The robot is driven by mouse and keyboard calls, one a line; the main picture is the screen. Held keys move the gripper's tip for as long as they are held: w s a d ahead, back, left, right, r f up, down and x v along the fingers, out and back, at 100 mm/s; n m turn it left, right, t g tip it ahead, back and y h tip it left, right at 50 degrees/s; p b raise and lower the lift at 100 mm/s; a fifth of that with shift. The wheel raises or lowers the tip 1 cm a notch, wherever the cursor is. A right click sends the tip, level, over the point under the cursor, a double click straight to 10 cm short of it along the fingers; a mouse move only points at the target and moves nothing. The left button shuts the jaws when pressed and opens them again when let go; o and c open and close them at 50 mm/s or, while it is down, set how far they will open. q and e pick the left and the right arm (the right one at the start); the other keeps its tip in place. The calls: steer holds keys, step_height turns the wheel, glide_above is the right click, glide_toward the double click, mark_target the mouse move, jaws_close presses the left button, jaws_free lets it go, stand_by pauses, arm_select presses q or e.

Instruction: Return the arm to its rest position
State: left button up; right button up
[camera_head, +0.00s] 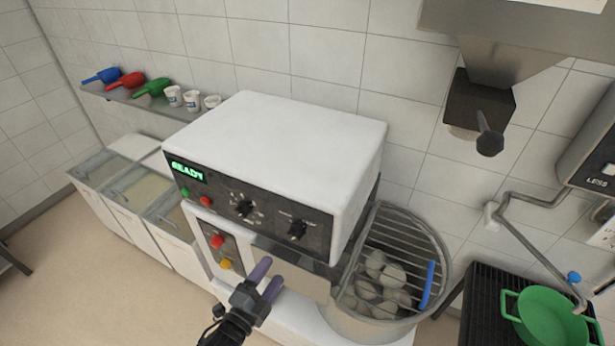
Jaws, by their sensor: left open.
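My left gripper (264,281) shows low in the head view, in front of a white machine (280,130). Its two purple-grey fingers are apart and nothing shows between them. The machine has a green READY display (188,172), two black knobs, and red, green and yellow buttons on its front. The fingers overlap the machine's lower front in the picture; I cannot tell whether they touch it. My right gripper does not show.
A round metal bowl (440,285) under a wire guard holds several pale round pieces, right of the machine. A green pot (548,322) stands at the lower right. A metal hopper (500,55) hangs above. Bins (125,205) and a shelf (130,97) with scoops and cups are at left.

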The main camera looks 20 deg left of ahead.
arm_select(q)
steer(key=s+a+f+n+g+y, duration=0.15)
steer(key=s+f+n+g, duration=0.25)
steer(key=s+n+g, duration=0.5)
steer(key=s+f+n+g+y, duration=0.25)
steer(key=s+n+g, duration=0.2)
steer(key=s, duration=0.95)
step_height(320, 180, up, 15)
steer(key=p, duration=1.6)
steer(key=shift+s+f+n+h, duration=0.15)
steer(key=shift+s+n+h, duration=0.15)
steer(key=shift+n+h, duration=0.15)
steer(key=shift+a+g, duration=0.1)
steer(key=shift+g, duration=0.15)
steer(key=shift+o, duration=0.2)
